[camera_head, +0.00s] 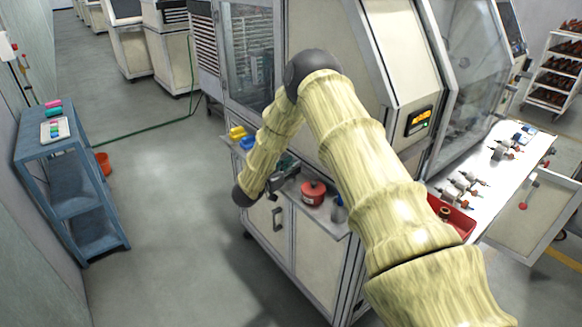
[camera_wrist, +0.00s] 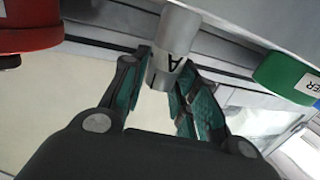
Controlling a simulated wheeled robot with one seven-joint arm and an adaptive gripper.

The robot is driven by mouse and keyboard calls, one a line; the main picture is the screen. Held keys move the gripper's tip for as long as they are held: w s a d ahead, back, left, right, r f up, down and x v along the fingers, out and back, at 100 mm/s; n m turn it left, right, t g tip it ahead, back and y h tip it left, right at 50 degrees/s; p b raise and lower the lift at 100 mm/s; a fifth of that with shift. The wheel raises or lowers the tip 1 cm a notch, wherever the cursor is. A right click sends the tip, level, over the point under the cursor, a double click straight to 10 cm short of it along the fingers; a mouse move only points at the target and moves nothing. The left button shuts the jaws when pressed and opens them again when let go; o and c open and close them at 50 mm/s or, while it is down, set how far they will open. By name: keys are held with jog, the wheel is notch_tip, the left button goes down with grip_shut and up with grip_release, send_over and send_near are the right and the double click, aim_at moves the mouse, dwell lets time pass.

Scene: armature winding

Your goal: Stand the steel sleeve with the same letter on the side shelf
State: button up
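The steel sleeve (camera_wrist: 175,42) is a plain silver-grey cylinder with a black letter A. In the wrist view it sits tilted between the teal-padded fingertips of my gripper (camera_wrist: 163,76). The fingers appear closed against it, and its far end sticks out beyond them. In the head view my gripper (camera_head: 283,178) is low over the ledge (camera_head: 332,228) on the machine's side, partly behind my arm, and I cannot make out the sleeve there. An orange display (camera_head: 419,120) on the machine is too small to read. I cannot tell which surface is the side shelf.
A red pot (camera_head: 313,192) and a grey-blue can (camera_head: 338,210) stand on the ledge. Yellow (camera_head: 237,132) and blue pieces lie at its back. A blue rack (camera_head: 72,150) stands left across clear floor. A red bin (camera_head: 452,216) and armatures sit right. A green labelled object (camera_wrist: 285,78) is near.

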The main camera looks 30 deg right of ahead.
jog(key=shift+o, duration=1.3)
jog(key=shift+r, duration=0.1)
jog(key=f+b+v, duration=0.1)
jog(key=b+v, duration=0.3)
jog(key=v, duration=0.8)
jog(key=s+a+f+n+t+y, duration=0.1)
jog(key=s+a+f+n+y, duration=0.3)
jog(key=s+f, duration=0.3)
jog(key=s+a+f+n+t+y, duration=0.1)
jog(key=s+a+f+n+y, duration=0.3)
jog(key=f, duration=0.6)
jog(key=s+a+f+n+t+y, duration=0.1)
jog(key=s+a+f+n+y, duration=0.25)
jog(key=s+f, duration=0.4)
jog(key=s+a+f+n+g+y, duration=0.1)
jog(key=s+a+f+g, duration=0.1)
jog(key=s, duration=0.8)
jog(key=s+a+f+n+g+y, duration=0.1)
jog(key=s+a+f+g+y, duration=0.1)
jog(key=s, duration=0.8)
jog(key=s+a+f+n+g+y, duration=0.1)
jog(key=s+a+f+g+y, duration=0.1)
jog(key=s, duration=0.9)
jog(key=shift+g, duration=0.9)
jog(key=shift+a+y, duration=0.1)
jog(key=shift+y, duration=0.15)
